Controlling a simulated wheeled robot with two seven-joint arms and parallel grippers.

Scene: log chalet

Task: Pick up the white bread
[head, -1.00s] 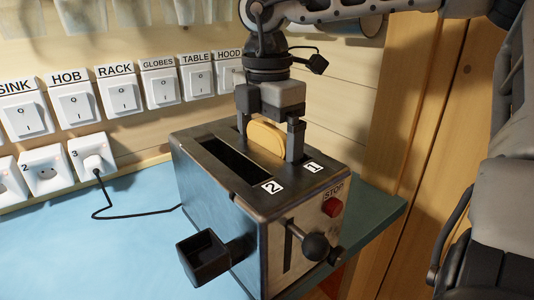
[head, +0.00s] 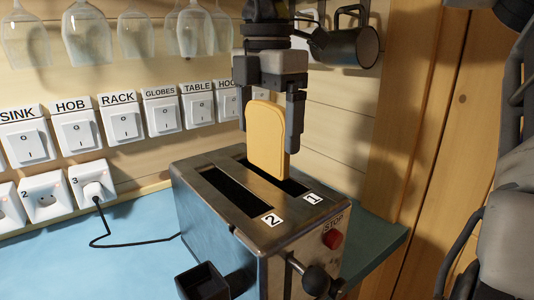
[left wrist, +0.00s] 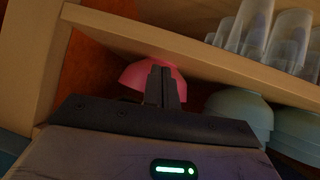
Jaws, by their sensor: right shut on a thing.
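The white bread (head: 267,138) is a pale yellow upright slice in the head view. My right gripper (head: 268,118) is shut on it from both sides, pointing down. The slice is above slot 1 of the metal toaster (head: 225,210), most of it clear of the top. I cannot tell whether its lower edge is still just inside the slot. Slot 2 looks empty. My left gripper (left wrist: 163,85) shows only in the left wrist view, with its fingers together and nothing visible between them.
Wall switches (head: 125,121) line the wall behind the toaster, and glasses (head: 88,35) and a dark mug (head: 352,45) hang above. A cord (head: 105,235) crosses the blue counter (head: 130,265). A pink bowl (left wrist: 150,73) is close to my left gripper, under a shelf (left wrist: 140,35).

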